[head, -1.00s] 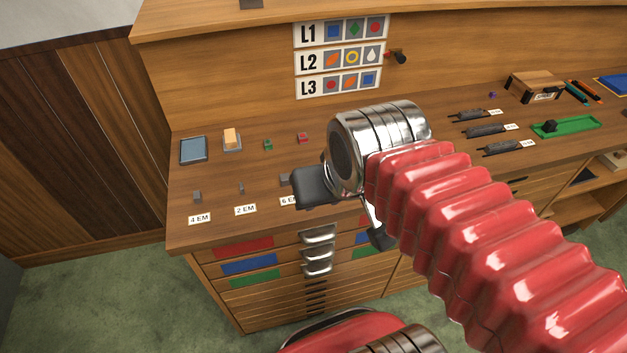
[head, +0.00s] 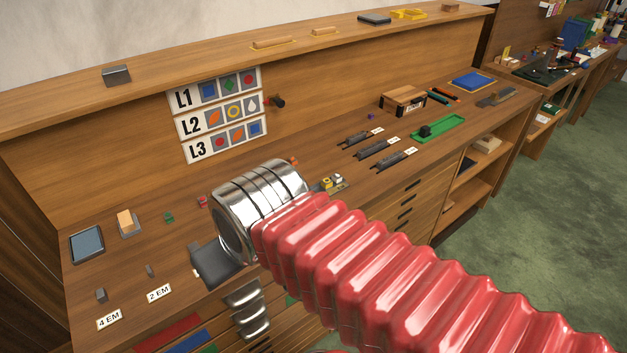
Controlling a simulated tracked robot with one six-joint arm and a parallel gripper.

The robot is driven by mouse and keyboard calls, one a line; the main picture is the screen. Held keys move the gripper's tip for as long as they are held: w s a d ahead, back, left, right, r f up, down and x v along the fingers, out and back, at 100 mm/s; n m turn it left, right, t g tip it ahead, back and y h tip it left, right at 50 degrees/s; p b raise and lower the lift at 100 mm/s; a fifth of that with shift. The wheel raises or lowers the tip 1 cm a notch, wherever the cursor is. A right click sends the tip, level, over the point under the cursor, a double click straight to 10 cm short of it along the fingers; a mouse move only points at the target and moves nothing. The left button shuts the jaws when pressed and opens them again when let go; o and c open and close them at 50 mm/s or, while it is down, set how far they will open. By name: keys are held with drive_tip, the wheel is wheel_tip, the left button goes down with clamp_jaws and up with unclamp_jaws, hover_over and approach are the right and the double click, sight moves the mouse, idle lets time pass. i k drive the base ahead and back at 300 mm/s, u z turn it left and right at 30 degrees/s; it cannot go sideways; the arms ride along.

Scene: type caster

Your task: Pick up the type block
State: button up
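Several small type blocks stand on the wooden desk top. A green block (head: 169,217) and a red block (head: 202,201) are left of my wrist. A yellow block (head: 326,183) and a whitish block (head: 338,178) sit together on a small holder right of it. A small reddish block (head: 294,160) shows partly behind the wrist. I cannot tell which one the task means. My gripper (head: 213,264) is over the front of the desk; one dark finger shows and the rest is hidden by my wrist and red arm sleeve. Its opening and anything between the fingers are hidden.
Grey spacers stand by the 4 EM label (head: 109,320) and 2 EM label (head: 159,292). The L1–L3 sign (head: 217,114) is on the backboard. Black tools (head: 378,147), a green tray (head: 452,127) and a wooden box (head: 403,99) are to the right.

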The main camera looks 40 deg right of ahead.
sight(292, 159)
drive_tip(key=z, duration=0.85)
drive_tip(key=k, duration=0.55)
drive_tip(key=z, duration=0.45)
drive_tip(key=i, duration=0.45)
drive_tip(key=u, duration=0.1)
